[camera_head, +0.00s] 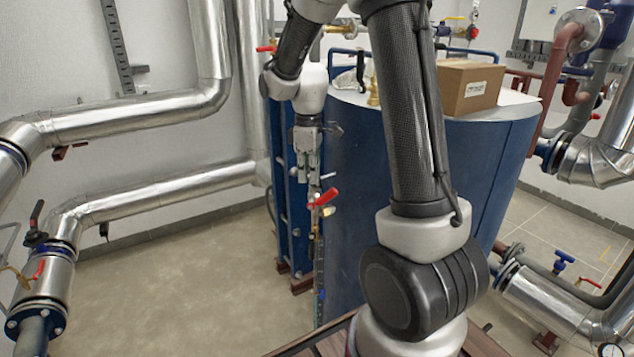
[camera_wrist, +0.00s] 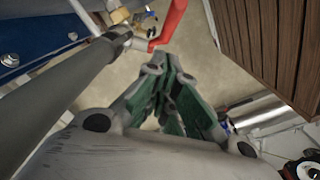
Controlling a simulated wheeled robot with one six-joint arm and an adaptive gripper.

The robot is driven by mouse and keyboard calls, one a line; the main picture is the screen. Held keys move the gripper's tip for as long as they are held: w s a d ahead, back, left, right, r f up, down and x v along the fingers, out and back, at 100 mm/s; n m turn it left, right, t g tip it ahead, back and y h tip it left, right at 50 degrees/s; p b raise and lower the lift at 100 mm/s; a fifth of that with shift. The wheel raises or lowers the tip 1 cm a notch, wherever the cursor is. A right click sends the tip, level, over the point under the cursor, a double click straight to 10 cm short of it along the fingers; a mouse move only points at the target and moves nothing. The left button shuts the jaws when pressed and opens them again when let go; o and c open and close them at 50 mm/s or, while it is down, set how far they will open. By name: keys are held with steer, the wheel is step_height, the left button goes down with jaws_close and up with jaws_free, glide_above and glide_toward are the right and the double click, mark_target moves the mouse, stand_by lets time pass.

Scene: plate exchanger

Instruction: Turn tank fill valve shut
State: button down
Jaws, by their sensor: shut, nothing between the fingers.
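A valve with a red lever handle (camera_head: 324,197) sits on a vertical pipe at the left side of the blue tank (camera_head: 350,240). I take it to be the tank fill valve. Its red lever (camera_wrist: 172,22) also shows at the top of the wrist view, with brass fittings (camera_wrist: 122,16) to its left. My gripper (camera_head: 312,181) points down just above and slightly left of the lever in the head view. In the wrist view my gripper (camera_wrist: 165,60) has its fingertips together and empty, just short of the lever's end. Whether they touch it I cannot tell.
A cardboard box (camera_head: 470,88) stands on the tank top. Large silver pipes (camera_head: 130,120) run along the left wall, and more pipes (camera_head: 545,300) stand at the right. A brown slatted surface (camera_wrist: 270,40) is at the wrist view's right. The floor (camera_head: 190,290) at left is clear.

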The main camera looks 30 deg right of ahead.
mark_target(334, 188)
steer(key=shift+s+d+f, duration=0.8)
steer(key=shift+d+f, duration=0.05)
steer(key=shift+f, duration=0.15)
steer(key=shift+s+d+f, duration=0.15)
steer(key=shift+s+d, duration=0.25)
steer(key=shift+d, duration=0.05)
steer(key=shift+s+d+f, duration=0.35)
steer(key=shift+s+d, duration=0.2)
steer(key=shift+s+d+f, duration=0.65)
steer(key=shift+d+f, duration=0.05)
steer(key=shift+f, duration=0.05)
